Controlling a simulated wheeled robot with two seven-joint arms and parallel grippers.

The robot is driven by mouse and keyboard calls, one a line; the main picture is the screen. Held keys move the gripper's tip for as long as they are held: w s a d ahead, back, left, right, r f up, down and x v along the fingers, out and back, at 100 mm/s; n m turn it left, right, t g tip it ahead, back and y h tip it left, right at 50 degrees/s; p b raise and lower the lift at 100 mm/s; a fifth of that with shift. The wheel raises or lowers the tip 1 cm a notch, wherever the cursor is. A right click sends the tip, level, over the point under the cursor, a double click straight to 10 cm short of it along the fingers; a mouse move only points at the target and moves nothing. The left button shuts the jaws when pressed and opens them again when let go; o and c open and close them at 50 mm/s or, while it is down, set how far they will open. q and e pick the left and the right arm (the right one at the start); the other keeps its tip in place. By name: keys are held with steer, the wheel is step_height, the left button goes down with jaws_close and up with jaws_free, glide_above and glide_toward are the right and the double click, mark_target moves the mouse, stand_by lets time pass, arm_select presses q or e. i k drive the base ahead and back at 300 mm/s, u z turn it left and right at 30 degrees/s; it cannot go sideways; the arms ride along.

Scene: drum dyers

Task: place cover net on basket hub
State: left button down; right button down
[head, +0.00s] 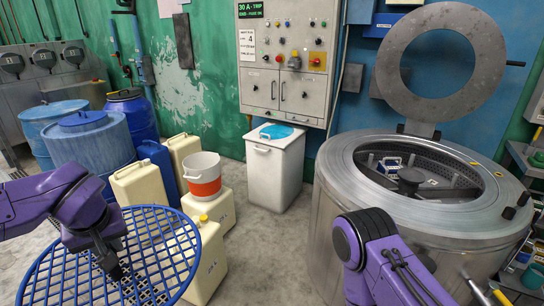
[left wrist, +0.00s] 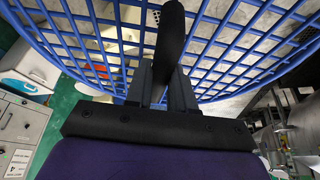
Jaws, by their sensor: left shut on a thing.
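The cover net (head: 160,240) is a round blue grid with a thick rim, at the lower left of the head view. It also fills the top of the left wrist view (left wrist: 225,50). My left gripper (head: 113,264) is shut on the net's dark central grip (left wrist: 170,40) and holds the net up, clear of the drum. The basket hub (head: 410,177) is a dark knob in the middle of the perforated basket, inside the steel drum (head: 335,215) on the right. The hub stands apart from the net. My right arm shows in front of the drum; its gripper is not visible.
The drum's ring-shaped lid (head: 395,75) stands open behind it. Between net and drum are cream canisters (head: 215,225), a white and orange bucket (head: 202,177) and a white bin (head: 275,170). Blue barrels (head: 92,145) stand at the left. Some floor is bare near the middle.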

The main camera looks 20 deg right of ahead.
mark_target(411, 175)
steer(key=z, duration=0.3)
steer(key=i, duration=2.15)
steer(key=z, duration=1.1)
steer(key=i, duration=0.2)
steer(key=z, duration=2.25)
steer(key=i, duration=0.5)
steer(key=z, duration=0.05)
